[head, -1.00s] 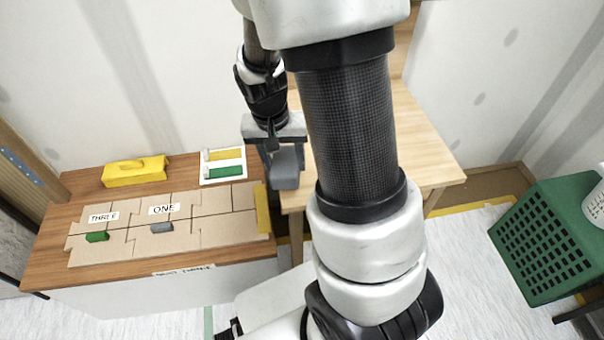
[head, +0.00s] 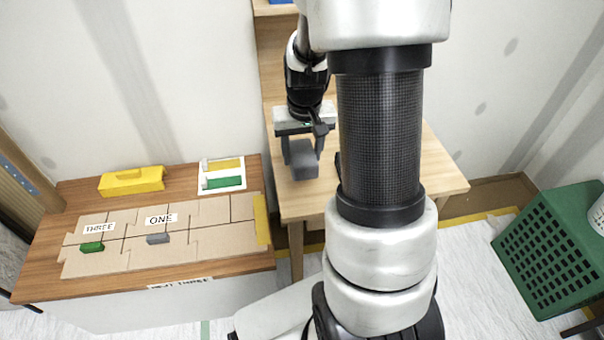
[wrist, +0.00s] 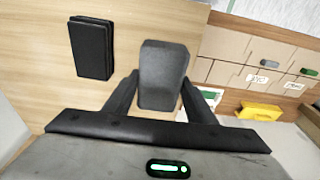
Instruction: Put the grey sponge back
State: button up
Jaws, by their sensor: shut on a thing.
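The grey sponge (head: 305,160) is a block held between the fingers of my gripper (head: 303,150), above the light wooden table (head: 425,175). In the wrist view the sponge (wrist: 162,75) sits between the two dark fingers of my gripper (wrist: 158,98), which are shut on it. In the wrist view a black flat block (wrist: 92,48) lies on the table beside the sponge. Whether the sponge touches the table cannot be told.
A brown bench (head: 35,275) on the left bears cardboard pieces (head: 205,213) with green (head: 91,247) and grey (head: 158,239) pieces, a yellow block (head: 132,181) and a card with coloured strips (head: 222,186). A green crate (head: 550,245) stands at right.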

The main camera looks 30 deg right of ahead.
jog(key=shift+f+b, duration=0.55)
jog(key=shift+f, duration=2.4)
jog(key=shift+c, duration=0.5)
jog(key=o, duration=1.1)
jog(key=shift+o, duration=0.2)
